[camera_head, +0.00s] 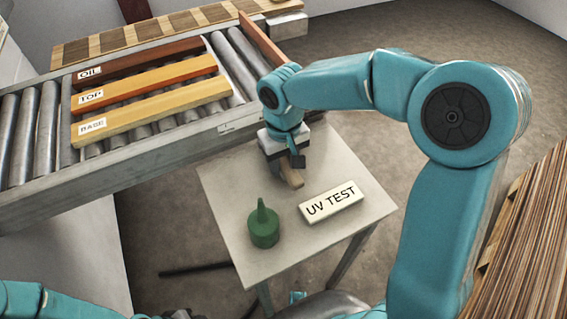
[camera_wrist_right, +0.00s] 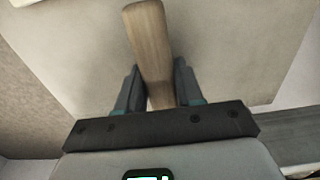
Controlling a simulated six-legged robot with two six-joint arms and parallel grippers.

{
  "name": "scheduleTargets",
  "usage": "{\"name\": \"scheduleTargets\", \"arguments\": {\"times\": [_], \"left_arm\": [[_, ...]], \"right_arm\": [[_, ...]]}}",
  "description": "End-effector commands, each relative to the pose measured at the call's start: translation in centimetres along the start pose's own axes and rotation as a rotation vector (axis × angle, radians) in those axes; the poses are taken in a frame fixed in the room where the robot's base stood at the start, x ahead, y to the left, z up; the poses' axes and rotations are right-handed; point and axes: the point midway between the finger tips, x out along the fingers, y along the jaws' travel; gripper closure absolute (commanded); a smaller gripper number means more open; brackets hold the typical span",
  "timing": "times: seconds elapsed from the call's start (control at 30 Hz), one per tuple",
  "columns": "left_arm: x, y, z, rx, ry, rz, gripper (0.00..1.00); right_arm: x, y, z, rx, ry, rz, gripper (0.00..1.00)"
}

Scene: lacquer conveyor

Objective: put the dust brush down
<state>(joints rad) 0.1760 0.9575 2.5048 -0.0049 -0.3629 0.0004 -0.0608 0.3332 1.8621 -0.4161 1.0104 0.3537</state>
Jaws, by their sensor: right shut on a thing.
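The dust brush (camera_wrist_right: 150,45) shows as a pale wooden handle between the jaws in the right wrist view. In the head view only a short wooden end (camera_head: 292,178) shows below the gripper; the rest is hidden. My right gripper (camera_head: 290,160) points down over the back part of the small grey table (camera_head: 225,180), shut on the brush. In the right wrist view its two dark fingers (camera_wrist_right: 157,88) stand on either side of the handle. Whether the brush touches the tabletop I cannot tell.
A green pointed bottle (camera_head: 264,228) and a white UV TEST block (camera_head: 332,202) stand on the small table. Its left side is clear. The roller conveyor (camera_head: 40,125) beside it carries boards labelled OIL, TOP and BASE. Stacked wood (camera_head: 525,240) is at right.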

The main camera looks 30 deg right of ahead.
Motion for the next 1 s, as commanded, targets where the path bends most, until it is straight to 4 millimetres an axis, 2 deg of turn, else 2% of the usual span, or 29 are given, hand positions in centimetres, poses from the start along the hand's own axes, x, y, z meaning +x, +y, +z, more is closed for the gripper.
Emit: {"name": "scheduleTargets", "arguments": {"times": [0.4,0.43,0.5,0.77,0.87,1.0], "left_arm": [[0.4,-0.1,0.0,0.000,0.000,0.000,0.66],[0.3,-0.1,0.0,0.000,0.000,0.000,0.66],[0.2,-0.1,0.0,0.000,0.000,0.000,0.66],[0.2,-0.1,0.0,0.000,0.000,0.000,0.66],[-0.1,0.0,0.0,0.000,0.000,0.000,0.66],[-0.6,0.2,0.0,0.000,0.000,0.000,0.66]], "right_arm": [[0.8,0.0,-0.1,0.000,0.001,0.000,0.88],[0.7,0.0,0.0,0.000,0.001,0.000,0.54],[0.7,0.0,0.0,0.000,0.001,0.000,0.38],[0.6,0.0,0.0,-0.001,0.001,0.000,0.38],[-0.1,0.0,-0.1,0.000,0.003,0.000,0.38],[-2.8,-0.1,-0.1,-0.001,0.007,-0.001,0.38]]}}
